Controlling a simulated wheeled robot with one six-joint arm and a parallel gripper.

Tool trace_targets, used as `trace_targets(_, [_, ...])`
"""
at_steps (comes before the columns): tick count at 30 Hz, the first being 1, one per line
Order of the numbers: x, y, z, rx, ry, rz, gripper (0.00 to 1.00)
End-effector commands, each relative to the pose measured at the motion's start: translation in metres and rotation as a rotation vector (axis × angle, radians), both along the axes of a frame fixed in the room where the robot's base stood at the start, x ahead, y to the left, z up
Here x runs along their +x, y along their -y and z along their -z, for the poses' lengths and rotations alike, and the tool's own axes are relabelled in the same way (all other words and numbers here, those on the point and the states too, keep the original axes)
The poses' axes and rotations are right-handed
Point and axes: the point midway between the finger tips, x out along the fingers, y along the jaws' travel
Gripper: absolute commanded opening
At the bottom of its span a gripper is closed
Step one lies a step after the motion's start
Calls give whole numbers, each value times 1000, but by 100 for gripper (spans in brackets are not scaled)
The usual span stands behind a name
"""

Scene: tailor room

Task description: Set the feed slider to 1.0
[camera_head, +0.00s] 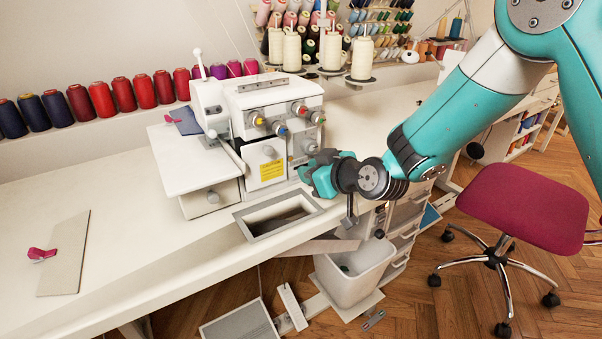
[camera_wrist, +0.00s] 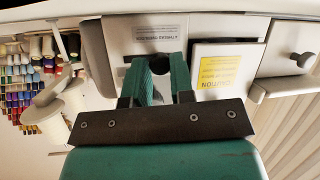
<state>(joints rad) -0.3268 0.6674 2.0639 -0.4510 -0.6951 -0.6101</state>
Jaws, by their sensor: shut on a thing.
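The white overlock sewing machine (camera_head: 270,120) stands on the table, with coloured tension dials and a yellow label on its front. My gripper (camera_head: 318,172) is at the machine's lower right side and hides that part in the head view. In the wrist view my gripper (camera_wrist: 160,70) has its two green fingers close together at the machine's face. A dark round knob (camera_wrist: 161,60), apparently the feed slider's, shows between the fingertips, and they are shut on it. The slider's scale and setting cannot be read in either view.
A yellow caution label (camera_wrist: 217,72) is on the panel beside the fingers. A rectangular opening (camera_head: 278,215) lies in the tabletop before the machine. A white bin (camera_head: 355,275) is below the table edge. A magenta chair (camera_head: 525,210) stands to the right.

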Motion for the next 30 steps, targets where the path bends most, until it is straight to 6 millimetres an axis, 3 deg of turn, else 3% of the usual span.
trace_targets(7, [0,2,0,0,-1,4,0])
trace_targets(8, [0,1,0,-1,0,3,27])
trace_targets(11, [0,1,0,0,-1,2,48])
trace_targets(22, [-4,5,-3,1,0,4,48])
trace_targets(30, [-43,39,-23,1,-1,8,48])
